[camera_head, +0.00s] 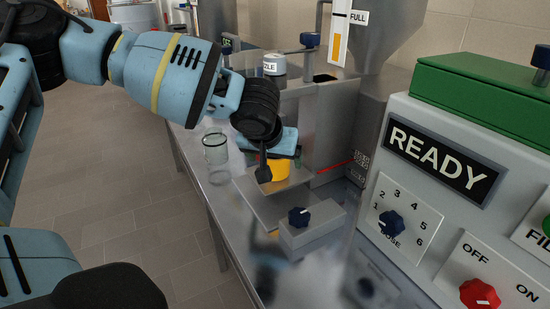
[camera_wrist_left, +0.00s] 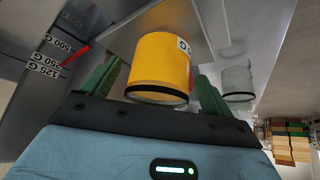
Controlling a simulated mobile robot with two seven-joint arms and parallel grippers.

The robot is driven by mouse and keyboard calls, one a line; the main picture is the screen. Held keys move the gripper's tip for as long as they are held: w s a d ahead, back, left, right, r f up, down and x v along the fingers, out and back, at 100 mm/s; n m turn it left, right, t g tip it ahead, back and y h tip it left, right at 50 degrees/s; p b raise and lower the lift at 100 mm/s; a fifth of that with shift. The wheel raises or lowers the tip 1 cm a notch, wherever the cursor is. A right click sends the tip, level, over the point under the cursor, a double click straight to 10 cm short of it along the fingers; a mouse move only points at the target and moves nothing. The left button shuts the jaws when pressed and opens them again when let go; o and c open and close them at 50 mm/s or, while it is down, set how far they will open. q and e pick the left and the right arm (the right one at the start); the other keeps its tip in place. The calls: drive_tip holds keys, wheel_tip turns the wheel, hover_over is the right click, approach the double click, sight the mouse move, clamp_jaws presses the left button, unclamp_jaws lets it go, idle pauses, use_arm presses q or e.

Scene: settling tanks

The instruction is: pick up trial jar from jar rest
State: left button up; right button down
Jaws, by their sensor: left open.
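A yellow cylinder (camera_head: 280,169), which looks like the trial jar, stands on a flat metal ledge (camera_head: 262,200) that looks like the jar rest. In the left wrist view the yellow cylinder (camera_wrist_left: 160,65) has a dark band at its near end and a partly seen white label. My left gripper (camera_head: 279,165) is open around it. Its green fingers stand on either side of the yellow cylinder in the left wrist view (camera_wrist_left: 158,72), with a gap seen at the left finger. Contact on the right side is unclear. My right gripper is not in view.
A clear glass jar (camera_head: 215,152) stands on the metal bench, left of the ledge. A block with a blue knob (camera_head: 299,216) sits in front. The READY control box (camera_head: 440,160) fills the right. A metal panel (camera_head: 330,120) and red pointer (camera_head: 335,166) are close behind the gripper.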

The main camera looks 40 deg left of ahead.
use_arm(q)
drive_tip(key=c, duration=1.2)
drive_tip(key=shift+r, duration=0.4)
drive_tip(key=s+a+p, duration=0.1)
drive_tip(key=s+a, duration=0.1)
drive_tip(key=s, duration=0.3)
drive_tip(key=s+a+p, duration=0.2)
drive_tip(key=s, duration=0.4)
drive_tip(key=s+a+p, duration=0.2)
drive_tip(key=s+a, duration=0.1)
drive_tip(key=s, duration=0.2)
drive_tip(key=shift+s+r, duration=0.15)
drive_tip(key=shift+r, duration=0.25)
drive_tip(key=shift+s+f, duration=0.1)
drive_tip(key=shift+s, duration=0.05)
